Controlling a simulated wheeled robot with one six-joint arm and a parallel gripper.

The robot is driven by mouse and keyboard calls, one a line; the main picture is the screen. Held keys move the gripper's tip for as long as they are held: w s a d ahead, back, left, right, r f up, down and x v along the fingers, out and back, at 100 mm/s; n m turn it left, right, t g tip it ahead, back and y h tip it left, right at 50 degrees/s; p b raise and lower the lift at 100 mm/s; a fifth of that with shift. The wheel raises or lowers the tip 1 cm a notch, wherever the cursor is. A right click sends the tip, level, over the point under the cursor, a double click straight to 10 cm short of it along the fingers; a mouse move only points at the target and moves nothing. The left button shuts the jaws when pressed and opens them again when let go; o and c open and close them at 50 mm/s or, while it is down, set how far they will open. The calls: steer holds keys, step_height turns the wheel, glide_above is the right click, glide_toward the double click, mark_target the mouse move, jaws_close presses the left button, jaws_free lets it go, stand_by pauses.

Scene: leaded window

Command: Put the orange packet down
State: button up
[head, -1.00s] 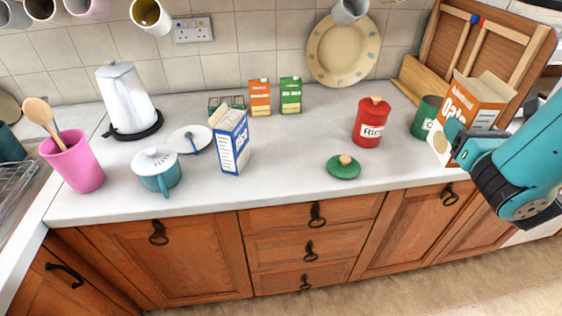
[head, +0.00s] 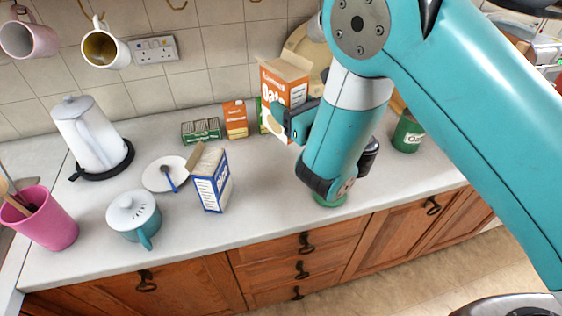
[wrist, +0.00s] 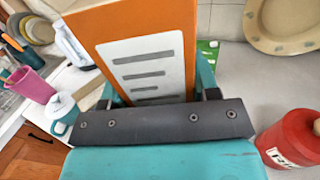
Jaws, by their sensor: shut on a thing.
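The orange packet, an open-topped orange and white oats box (head: 285,88), is upright, slightly tilted, over the back of the counter (head: 260,160). In the wrist view its orange side with a white label (wrist: 150,62) fills the top middle. My gripper (head: 287,120) is shut on it, with a finger at each side in the wrist view (wrist: 157,90). The packet partly covers the green carton (head: 260,115) behind it. I cannot tell whether its base touches the counter.
A small orange carton (head: 235,120) and a green box (head: 201,130) stand left of the packet. A blue and white box (head: 211,180) stands in front. The red canister (wrist: 292,138) shows in the wrist view; my arm hides it in the head view.

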steer(key=shift+w+a+f+b, duration=0.1)
steer(key=shift+a+f+b, duration=0.05)
steer(key=shift+f+b, duration=4.4)
steer(key=shift+w+a+f+b, duration=0.15)
steer(key=shift+f+b, duration=3.45)
steer(key=shift+f, duration=1.85)
steer(key=shift+s, duration=0.1)
steer(key=shift+f, duration=0.15)
steer(key=o, duration=1.1)
steer(key=shift+o, duration=0.2)
